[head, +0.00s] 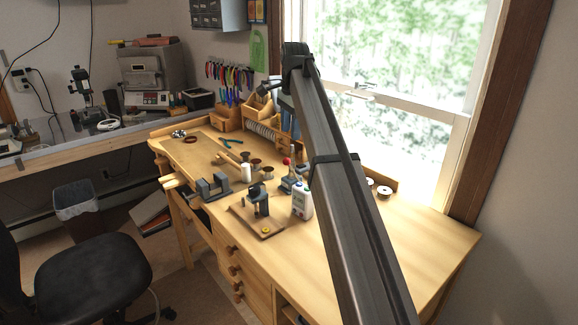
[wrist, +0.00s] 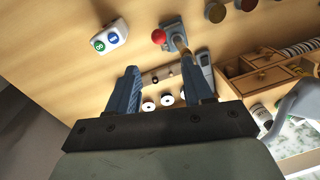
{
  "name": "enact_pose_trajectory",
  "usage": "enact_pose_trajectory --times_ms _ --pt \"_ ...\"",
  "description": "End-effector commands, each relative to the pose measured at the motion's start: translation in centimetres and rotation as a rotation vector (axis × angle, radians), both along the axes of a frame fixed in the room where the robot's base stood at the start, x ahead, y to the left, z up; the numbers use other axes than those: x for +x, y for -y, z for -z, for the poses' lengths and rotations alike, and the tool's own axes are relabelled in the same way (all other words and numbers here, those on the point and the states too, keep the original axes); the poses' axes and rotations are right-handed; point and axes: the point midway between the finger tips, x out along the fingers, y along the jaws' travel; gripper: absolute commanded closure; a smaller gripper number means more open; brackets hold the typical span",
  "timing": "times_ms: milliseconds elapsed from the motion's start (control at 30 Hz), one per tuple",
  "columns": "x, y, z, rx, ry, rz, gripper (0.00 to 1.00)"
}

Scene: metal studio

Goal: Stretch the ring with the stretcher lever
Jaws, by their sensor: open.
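In the wrist view the red knob (wrist: 159,37) and the blue-grey base (wrist: 172,30) lie beyond my fingertips. My gripper (wrist: 160,65) is open and empty, with its two blue fingers apart, above the bench and not touching the lever. I cannot make out the ring on the stretcher for certain.
A bench vise (head: 212,187) is farther left. Wooden drawers (wrist: 262,55) stand right in the wrist view. The bench's right front (head: 420,245) is clear.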

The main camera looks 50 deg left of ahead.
Motion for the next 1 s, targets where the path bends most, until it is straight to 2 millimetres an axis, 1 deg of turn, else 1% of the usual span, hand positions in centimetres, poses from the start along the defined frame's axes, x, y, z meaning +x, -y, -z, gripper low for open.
enact_pose_trajectory --times_ms 167,500,700,800,1000 --pt "0.0 -0.1 2.3 -0.001 -0.001 0.0 0.49" --pt "0.1 -0.6 8.2 0.0 -0.001 0.0 0.49" --pt "0.2 -0.9 11.1 0.001 -0.001 0.0 0.49" --pt "0.2 -1.0 12.2 0.001 -0.001 0.0 0.49" --pt "0.2 -1.2 13.2 0.002 -0.001 0.0 0.49"
